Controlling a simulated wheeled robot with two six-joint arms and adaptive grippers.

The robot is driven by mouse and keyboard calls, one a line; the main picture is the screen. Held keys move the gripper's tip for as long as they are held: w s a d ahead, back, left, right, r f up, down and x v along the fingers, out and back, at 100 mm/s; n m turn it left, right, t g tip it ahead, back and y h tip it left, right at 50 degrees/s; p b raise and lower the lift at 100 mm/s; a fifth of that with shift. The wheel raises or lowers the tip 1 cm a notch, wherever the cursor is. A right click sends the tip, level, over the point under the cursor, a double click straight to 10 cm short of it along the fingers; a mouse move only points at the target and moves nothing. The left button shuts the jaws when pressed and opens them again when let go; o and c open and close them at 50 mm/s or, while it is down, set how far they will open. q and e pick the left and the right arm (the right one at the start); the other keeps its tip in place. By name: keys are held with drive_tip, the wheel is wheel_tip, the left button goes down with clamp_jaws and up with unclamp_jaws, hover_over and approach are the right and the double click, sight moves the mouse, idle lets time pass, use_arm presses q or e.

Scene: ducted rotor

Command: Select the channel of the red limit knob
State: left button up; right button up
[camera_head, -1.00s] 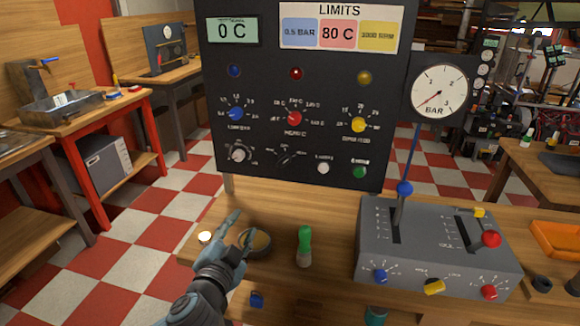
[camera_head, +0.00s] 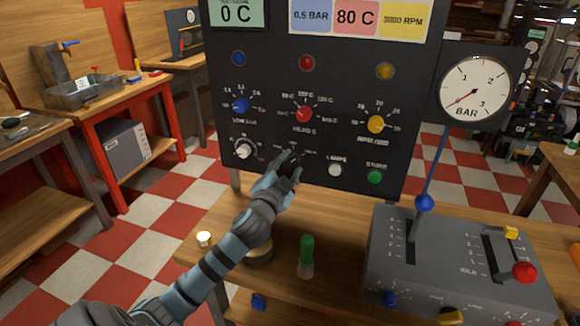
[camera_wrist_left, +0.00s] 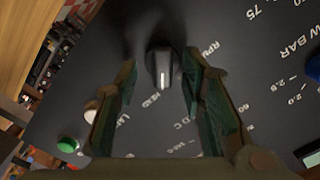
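The control panel (camera_head: 270,178) has a red limit knob (camera_head: 304,114) in its middle row, between a blue knob (camera_head: 240,104) and a yellow knob (camera_head: 376,124). Below it, my left gripper (camera_head: 290,160) is at the panel and mostly hides the black selector. In the left wrist view, the black selector knob (camera_wrist_left: 161,70) with a white line stands between the two fingers of my left gripper (camera_wrist_left: 160,88). The fingers are open, with a gap on each side of the knob. Small labels surround it; its exact setting is hard to tell. My right gripper is not in view.
A white button (camera_head: 335,170) and a green button (camera_head: 374,177) sit right of my left gripper, and a grey knob (camera_head: 243,151) to its left. A green-topped bottle (camera_head: 307,256) and a grey lever box (camera_head: 385,268) stand on the bench below.

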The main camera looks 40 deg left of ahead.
use_arm(q)
drive_tip(key=shift+w+a+r, duration=0.1)
drive_tip(key=shift+w+a, duration=0.05)
drive_tip(key=shift+w, duration=0.15)
clamp_jaws()
drive_tip(key=m+p, duration=0.2)
drive_tip(key=p, duration=0.1)
drive_tip(key=shift+r, duration=0.25)
drive_tip(key=shift+f+m+p, duration=0.1)
drive_tip(key=shift+m+p, duration=0.35)
drive_tip(key=shift+m, duration=0.15)
drive_tip(key=shift+f, duration=0.2)
unclamp_jaws()
